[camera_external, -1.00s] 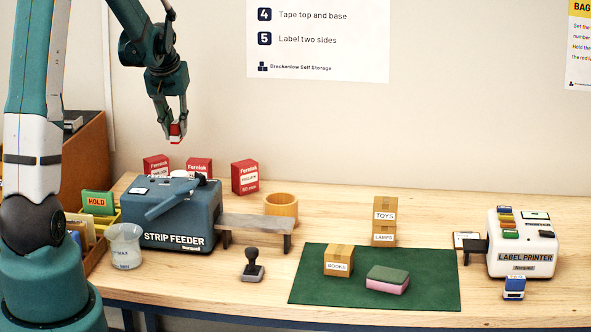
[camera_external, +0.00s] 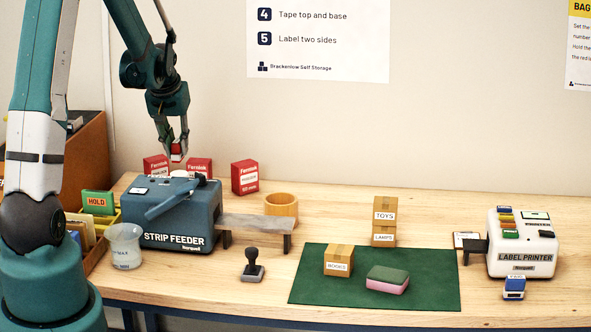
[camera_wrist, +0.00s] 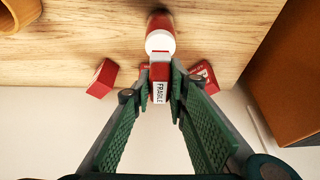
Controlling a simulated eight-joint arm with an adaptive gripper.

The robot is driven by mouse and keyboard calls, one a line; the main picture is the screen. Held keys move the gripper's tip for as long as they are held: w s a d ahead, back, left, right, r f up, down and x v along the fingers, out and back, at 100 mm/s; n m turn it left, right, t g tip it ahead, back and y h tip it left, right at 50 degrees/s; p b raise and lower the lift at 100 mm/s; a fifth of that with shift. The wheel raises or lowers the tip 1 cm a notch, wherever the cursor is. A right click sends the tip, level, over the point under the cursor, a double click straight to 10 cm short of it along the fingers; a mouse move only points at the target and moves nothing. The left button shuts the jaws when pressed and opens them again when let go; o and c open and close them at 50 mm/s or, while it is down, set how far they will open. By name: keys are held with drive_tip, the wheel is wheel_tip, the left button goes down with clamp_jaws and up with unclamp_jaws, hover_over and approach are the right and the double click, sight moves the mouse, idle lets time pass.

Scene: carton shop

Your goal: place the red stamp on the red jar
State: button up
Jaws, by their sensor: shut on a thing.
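My gripper (camera_external: 174,148) is shut on the red stamp (camera_external: 177,151), above the back of the strip feeder. In the wrist view the stamp (camera_wrist: 159,88) sits between the fingertips, with a white side reading FRAGILE. The red jar (camera_wrist: 160,20) with its white lid (camera_wrist: 160,41) is right by the stamp's end in the wrist view. In the external view only the pale lid (camera_external: 180,174) shows; the feeder hides the jar's body. A small gap shows there between stamp and lid.
The blue strip feeder (camera_external: 172,218) stands in front of the jar. Red Fermlok boxes (camera_external: 245,177) stand near the jar, two of them close beside it. A wooden ring (camera_external: 282,207) and a black-handled stamp (camera_external: 252,265) lie farther right.

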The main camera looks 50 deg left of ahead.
sight(178, 156)
drive_tip(key=shift+f, duration=1.85)
drive_tip(key=shift+f, duration=0.2)
drive_tip(key=o, duration=0.9)
drive_tip(key=shift+r, duration=0.1)
drive_tip(key=shift+r, duration=0.2)
drive_tip(key=shift+v, duration=5.9)
